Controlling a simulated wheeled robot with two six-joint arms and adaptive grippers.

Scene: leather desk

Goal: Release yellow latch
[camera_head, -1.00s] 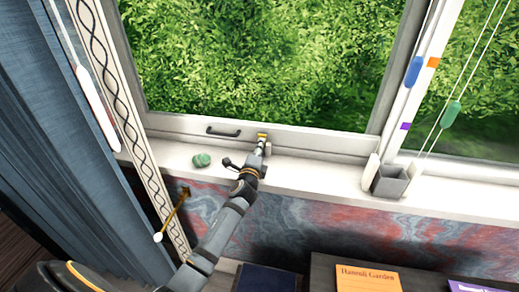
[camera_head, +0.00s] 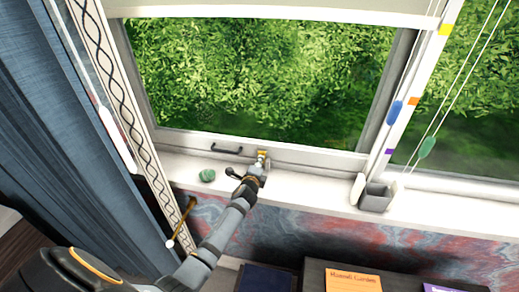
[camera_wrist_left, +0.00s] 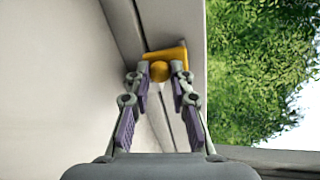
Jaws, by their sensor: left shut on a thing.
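The yellow latch (camera_head: 262,155) sits on the bottom rail of the window frame, above the white sill. In the left wrist view the latch (camera_wrist_left: 166,54) shows as a yellow plate with a round knob (camera_wrist_left: 159,71) in front. My left gripper (camera_head: 259,166) reaches over the sill to it. In the left wrist view the fingertips (camera_wrist_left: 160,76) are closed on either side of the knob. The gripper hides part of the latch in the head view. My right gripper is in neither view.
A black handle (camera_head: 227,150) is on the rail left of the latch. A green stone-like object (camera_head: 207,175) lies on the sill (camera_head: 310,189). A blue curtain (camera_head: 50,120) hangs at left.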

